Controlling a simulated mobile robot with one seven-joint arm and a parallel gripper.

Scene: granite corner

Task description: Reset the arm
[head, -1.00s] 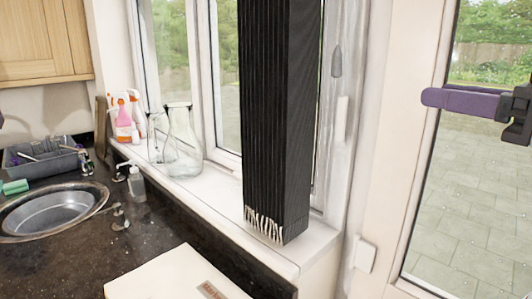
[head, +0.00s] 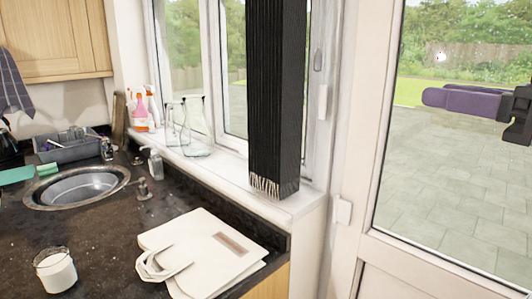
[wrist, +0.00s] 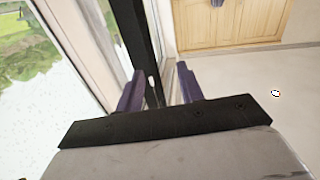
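My gripper (head: 432,97) is at the right of the head view, with its purple fingers pointing left in front of the glazed door (head: 470,190). In the wrist view my gripper (wrist: 160,72) has its two purple fingers spread apart. Nothing is held between them. A dark upright post (wrist: 140,45) shows in the background behind the gap. Most of my arm is outside the head view.
A dark counter (head: 90,230) holds a sink (head: 85,187), a white bag (head: 205,250) and a white-filled glass (head: 57,272). Glass bottles (head: 194,130) and a black folded blind (head: 275,100) are at the windowsill. The wrist view shows bare floor (wrist: 245,70) and wooden cupboards (wrist: 230,25).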

